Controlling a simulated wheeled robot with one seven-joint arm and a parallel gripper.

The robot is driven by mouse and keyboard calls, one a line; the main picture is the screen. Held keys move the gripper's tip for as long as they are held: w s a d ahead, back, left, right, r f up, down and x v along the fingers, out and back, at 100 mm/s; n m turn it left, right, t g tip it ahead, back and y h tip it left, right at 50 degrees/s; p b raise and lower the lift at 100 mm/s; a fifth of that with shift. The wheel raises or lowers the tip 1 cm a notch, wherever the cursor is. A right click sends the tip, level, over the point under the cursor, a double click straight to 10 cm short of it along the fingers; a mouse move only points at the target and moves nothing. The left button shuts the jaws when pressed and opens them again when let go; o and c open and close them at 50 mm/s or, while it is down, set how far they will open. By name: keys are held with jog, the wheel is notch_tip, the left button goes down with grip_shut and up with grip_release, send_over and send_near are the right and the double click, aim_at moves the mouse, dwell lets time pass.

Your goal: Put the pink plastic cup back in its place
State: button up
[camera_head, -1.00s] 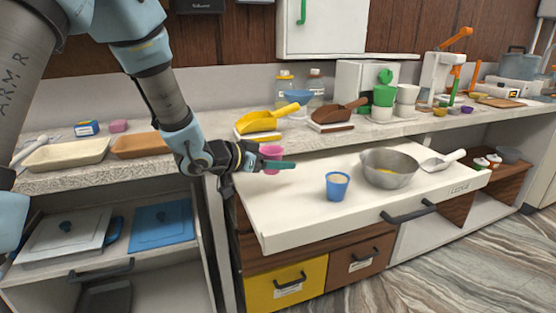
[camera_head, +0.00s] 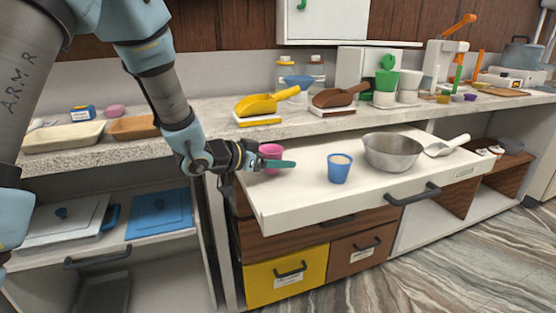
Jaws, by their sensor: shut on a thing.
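The pink plastic cup (camera_head: 271,151) is at my gripper (camera_head: 272,162), above the left part of the pulled-out white drawer top (camera_head: 300,197). My gripper is shut on the cup. A green finger shows in front of the cup and hides its lower part. I cannot tell whether the cup's base touches the white surface. The cup looks about upright.
A blue cup (camera_head: 339,168) and a steel bowl (camera_head: 392,153) stand on the white surface, with a white scoop (camera_head: 447,146) to the right. A yellow scoop (camera_head: 265,104) and a brown scoop (camera_head: 340,96) rest on the counter behind. Green and white cups (camera_head: 384,88) stand stacked there.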

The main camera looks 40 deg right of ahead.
jog(key=shift+f+b, duration=0.4)
jog(key=shift+f, duration=0.2)
jog(key=o, duration=1.5)
jog(key=v, duration=1)
jog(key=shift+a+r, duration=0.2)
jog(key=shift+a, duration=0.15)
